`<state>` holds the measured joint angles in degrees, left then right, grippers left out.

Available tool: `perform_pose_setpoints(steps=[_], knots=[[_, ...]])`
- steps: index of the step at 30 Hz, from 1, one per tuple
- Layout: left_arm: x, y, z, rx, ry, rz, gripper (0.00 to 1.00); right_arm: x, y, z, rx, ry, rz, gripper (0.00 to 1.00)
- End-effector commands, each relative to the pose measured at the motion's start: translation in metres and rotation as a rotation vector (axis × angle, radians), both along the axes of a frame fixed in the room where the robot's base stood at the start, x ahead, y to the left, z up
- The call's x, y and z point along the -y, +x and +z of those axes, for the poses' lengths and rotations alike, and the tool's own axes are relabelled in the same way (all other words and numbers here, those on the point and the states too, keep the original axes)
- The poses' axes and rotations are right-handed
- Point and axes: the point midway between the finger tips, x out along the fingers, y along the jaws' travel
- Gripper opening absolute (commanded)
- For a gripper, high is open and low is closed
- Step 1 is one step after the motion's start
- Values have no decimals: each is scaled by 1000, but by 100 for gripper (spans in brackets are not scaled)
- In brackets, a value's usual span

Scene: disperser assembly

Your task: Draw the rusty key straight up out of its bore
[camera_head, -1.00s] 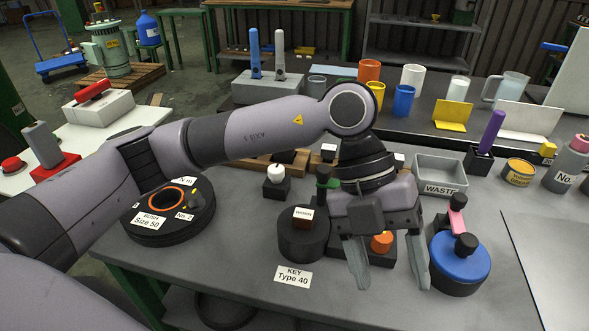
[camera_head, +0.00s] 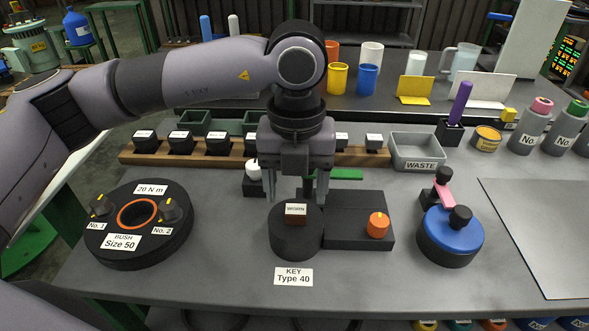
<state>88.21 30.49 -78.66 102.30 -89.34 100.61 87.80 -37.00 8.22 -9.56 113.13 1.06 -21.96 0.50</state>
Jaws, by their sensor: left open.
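The rusty key is a small brown block (camera_head: 296,214) with a white label reading WORN on top. It stands up out of the black round holder (camera_head: 297,242), which sits behind a card (camera_head: 293,277) reading KEY Type 40. How deep the key sits in its bore is hidden. My left gripper (camera_head: 296,192) points down with its fingers apart, one to each side of the key in the picture. It is empty. I cannot tell its exact height or whether a fingertip touches anything. My right gripper is not in view.
A black block with an orange knob (camera_head: 378,225) adjoins the holder on the right. A blue round fixture (camera_head: 450,236) stands further right, the bush station (camera_head: 139,250) on the left. A wooden rack (camera_head: 150,159) and WASTE bin (camera_head: 417,152) stand behind. The front table strip is mostly clear.

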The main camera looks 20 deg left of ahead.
Motion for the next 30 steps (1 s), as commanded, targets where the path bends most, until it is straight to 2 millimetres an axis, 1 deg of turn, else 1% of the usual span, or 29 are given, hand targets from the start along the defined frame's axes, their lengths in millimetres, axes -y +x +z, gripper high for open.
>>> perform_pose_setpoints(steps=[1,3,6,9,13,19,20,21,23,24,25,26,30], knots=[[-1,0,-8,-3,1,1,66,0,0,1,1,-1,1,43],[0,0,-18,-3,0,0,66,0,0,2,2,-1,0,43],[0,0,-30,-3,-1,0,66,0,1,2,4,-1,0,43],[0,0,-38,-1,0,0,66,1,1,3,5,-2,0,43],[0,0,-43,-1,-1,-1,66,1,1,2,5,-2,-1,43],[0,0,-43,0,-2,-1,66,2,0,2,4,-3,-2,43],[0,0,-43,0,-2,-1,63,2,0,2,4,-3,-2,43],[0,0,-43,0,-2,-1,50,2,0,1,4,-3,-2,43],[0,0,-43,0,-2,-1,30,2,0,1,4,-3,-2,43],[0,0,-43,-1,-1,-1,17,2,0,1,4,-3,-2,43],[0,0,-43,-1,-1,-1,7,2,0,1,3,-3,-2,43],[0,0,-43,-1,-1,-1,0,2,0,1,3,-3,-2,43],[0,0,-42,1,-2,-1,0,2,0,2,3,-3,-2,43]])
